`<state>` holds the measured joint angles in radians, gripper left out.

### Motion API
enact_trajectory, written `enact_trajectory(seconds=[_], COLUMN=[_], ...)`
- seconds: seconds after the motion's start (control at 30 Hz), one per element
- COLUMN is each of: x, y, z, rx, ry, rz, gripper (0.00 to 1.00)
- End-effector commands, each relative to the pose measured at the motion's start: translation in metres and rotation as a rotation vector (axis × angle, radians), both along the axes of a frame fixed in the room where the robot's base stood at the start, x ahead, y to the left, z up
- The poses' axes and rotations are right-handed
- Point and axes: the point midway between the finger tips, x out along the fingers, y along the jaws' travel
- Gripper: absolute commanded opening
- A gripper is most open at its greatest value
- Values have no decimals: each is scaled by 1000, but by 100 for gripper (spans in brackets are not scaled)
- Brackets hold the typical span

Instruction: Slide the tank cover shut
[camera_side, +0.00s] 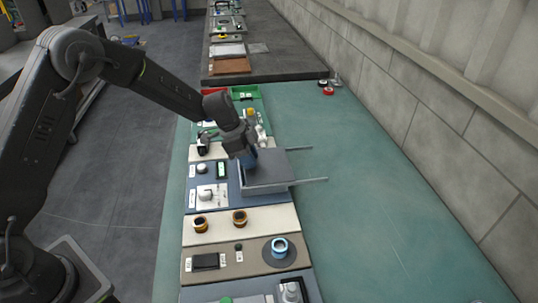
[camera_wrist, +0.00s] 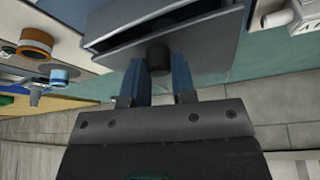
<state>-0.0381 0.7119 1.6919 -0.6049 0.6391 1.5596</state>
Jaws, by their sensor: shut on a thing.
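The tank cover (camera_side: 285,165) is a flat grey plate at the right edge of a blue-grey panel, in the side view. Two thin rails stick out from it to the right over the green table. In the wrist view, the cover's grey face (camera_wrist: 205,40) is close ahead, with a dark gap along its upper side. My gripper (camera_side: 249,160) reaches down at the cover's left side. In the wrist view, the blue fingers of my gripper (camera_wrist: 159,75) are shut on a short black knob (camera_wrist: 158,57) on that face. How far the cover stands open is unclear.
Two amber ring-like parts (camera_side: 239,217) and a blue ring on a dark disc (camera_side: 279,248) stand on nearer panels. A white switch plate (camera_side: 212,196) is left of the cover. The green table (camera_side: 375,220) to the right is mostly clear up to the wall.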

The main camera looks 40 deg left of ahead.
Motion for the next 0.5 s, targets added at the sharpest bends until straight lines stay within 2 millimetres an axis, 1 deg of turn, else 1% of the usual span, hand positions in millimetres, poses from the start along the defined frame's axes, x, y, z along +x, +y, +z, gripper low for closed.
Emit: enact_trajectory(seconds=[0.03, 0.13, 0.47, 0.5], x=[-5, -12, -16, -16], y=[7, 13, 17, 17], z=[1, 1, 0, 0], rx=[1, 1, 2, 1], ry=[-1, -3, 1, 2], rz=[4, 3, 1, 2], gripper=[0, 0, 0, 26])
